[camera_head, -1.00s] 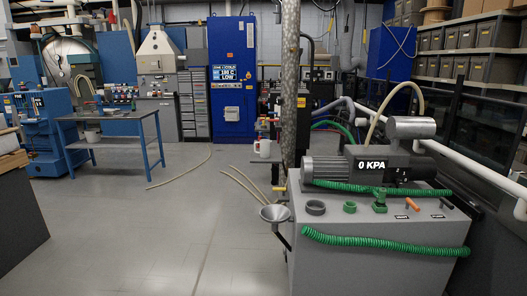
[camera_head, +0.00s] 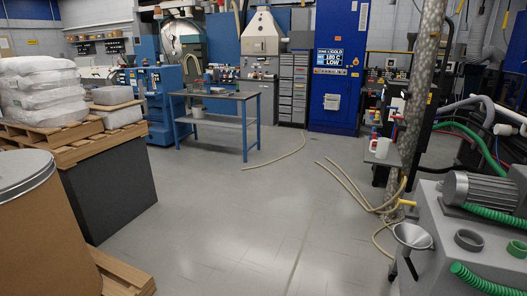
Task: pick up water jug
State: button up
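A small white jug-like vessel (camera_head: 383,147) stands upright on a small shelf beside the mottled column, right of the middle. It is small in the picture, and I cannot tell whether it holds water. Another small pale container (camera_head: 197,111) sits on the lower shelf of the blue-legged table (camera_head: 216,95) farther back. I cannot tell for sure which is the water jug. My gripper is not in view.
A grey bench with a pump (camera_head: 482,190) and funnel (camera_head: 412,236) stands at the right. Pale hoses (camera_head: 362,200) lie on the floor near the column. A brown drum (camera_head: 40,235) and stacked white bags (camera_head: 45,90) stand left. The middle floor is clear.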

aim_at(383, 146)
jog(key=i+j+u, duration=0.2)
jog(key=i, duration=0.9)
jog(key=i+j+u, duration=0.1)
jog(key=i+u, duration=0.15)
jog(key=i, duration=0.9)
jog(key=i+l+z, duration=0.15)
jog(key=i+z, duration=0.3)
jog(key=i, duration=0.15)
jog(key=i+j+z, duration=0.1)
jog(key=i+z, duration=0.35)
jog(key=i, duration=0.2)
jog(key=i+j+z, duration=0.4)
jog(key=i, duration=0.2)
jog(key=i+l, duration=0.55)
jog(key=i, duration=0.25)
jog(key=i+l+z, duration=0.1)
jog(key=i+l, duration=0.2)
jog(key=i, duration=0.15)
